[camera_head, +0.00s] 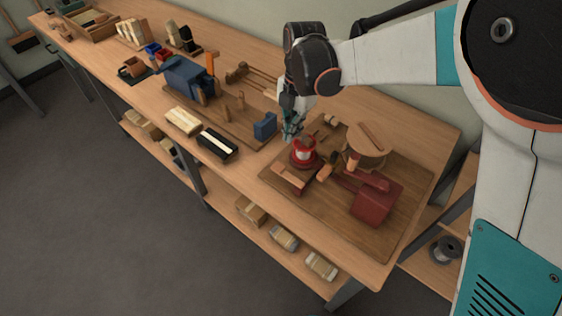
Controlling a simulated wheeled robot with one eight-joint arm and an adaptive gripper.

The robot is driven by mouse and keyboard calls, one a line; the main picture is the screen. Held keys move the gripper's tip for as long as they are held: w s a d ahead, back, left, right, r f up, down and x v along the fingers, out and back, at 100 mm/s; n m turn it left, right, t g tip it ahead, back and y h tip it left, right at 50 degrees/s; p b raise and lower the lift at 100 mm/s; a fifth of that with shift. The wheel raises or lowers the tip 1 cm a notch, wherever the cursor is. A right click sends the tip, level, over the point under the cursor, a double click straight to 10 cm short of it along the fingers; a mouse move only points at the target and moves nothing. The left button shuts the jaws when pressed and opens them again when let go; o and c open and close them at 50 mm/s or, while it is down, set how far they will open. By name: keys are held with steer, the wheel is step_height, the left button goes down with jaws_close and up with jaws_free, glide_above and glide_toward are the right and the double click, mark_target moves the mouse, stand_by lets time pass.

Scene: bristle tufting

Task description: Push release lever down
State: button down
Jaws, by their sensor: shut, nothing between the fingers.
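My gripper (289,136) points down, shut and empty, at the right part of the bench. It is just above and behind a red cylindrical piece with a pale band (303,151) on a dark wooden board. A dark red machine (372,196) stands on the same board. A short orange-brown handle (327,171) sticks out beside it. An upright orange lever (210,63) stands at the blue machine further left. I cannot tell which one is the release lever. Whether my fingertips touch anything is too small to tell.
A round wooden disc (367,144) stands behind the red machine. A small blue block (265,126) is left of my gripper. A black brush block (217,144) and a pale one (184,120) lie near the front edge. The board's front right corner is clear.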

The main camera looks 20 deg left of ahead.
steer(key=shift+w+r, duration=0.15)
steer(key=shift+r, duration=1.6)
steer(key=shift+d+r, duration=0.1)
